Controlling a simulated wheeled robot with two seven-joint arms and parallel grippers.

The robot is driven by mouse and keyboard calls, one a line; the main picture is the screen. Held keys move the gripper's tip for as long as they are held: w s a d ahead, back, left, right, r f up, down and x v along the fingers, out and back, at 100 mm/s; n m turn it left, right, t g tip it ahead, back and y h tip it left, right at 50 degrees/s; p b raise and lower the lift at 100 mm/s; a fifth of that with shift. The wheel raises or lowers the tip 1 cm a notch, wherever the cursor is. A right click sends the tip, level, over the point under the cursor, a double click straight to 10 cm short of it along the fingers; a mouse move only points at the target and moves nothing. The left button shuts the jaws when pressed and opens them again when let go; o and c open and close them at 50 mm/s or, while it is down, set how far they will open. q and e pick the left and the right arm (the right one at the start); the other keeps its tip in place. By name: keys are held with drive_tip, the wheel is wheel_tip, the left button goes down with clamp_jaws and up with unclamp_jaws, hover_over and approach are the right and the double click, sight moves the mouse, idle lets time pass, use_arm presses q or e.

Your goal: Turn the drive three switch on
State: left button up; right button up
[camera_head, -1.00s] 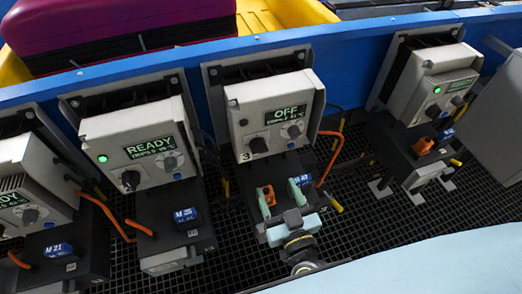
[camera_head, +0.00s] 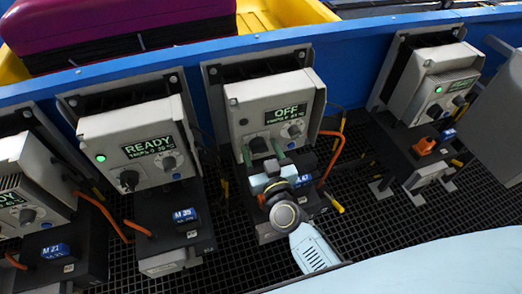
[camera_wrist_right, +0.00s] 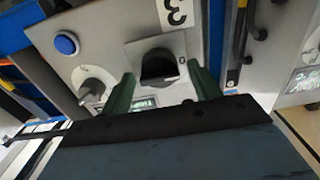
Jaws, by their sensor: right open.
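The drive three box (camera_head: 272,105) is the light grey unit in the middle of the head view. Its display (camera_head: 287,112) reads OFF, and no green lamp shows lit on it. Its black rotary switch (camera_head: 258,145) is at the lower left of the panel and also shows in the wrist view (camera_wrist_right: 160,68), beside a "3" label (camera_wrist_right: 176,12). My right gripper (camera_head: 262,153) is open in front of the switch. In the wrist view its green fingers (camera_wrist_right: 163,88) stand on either side of the knob, apart from each other; contact cannot be told. My left gripper is not in view.
A second dial (camera_wrist_right: 95,88) and a blue button (camera_wrist_right: 66,44) sit beside the switch. Neighbouring drives (camera_head: 130,145) (camera_head: 437,90) stand left and right with green lamps lit. Orange cables (camera_head: 333,160) run close by. A blue rail (camera_head: 150,72) passes behind.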

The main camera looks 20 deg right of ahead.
drive_tip(key=c, duration=1)
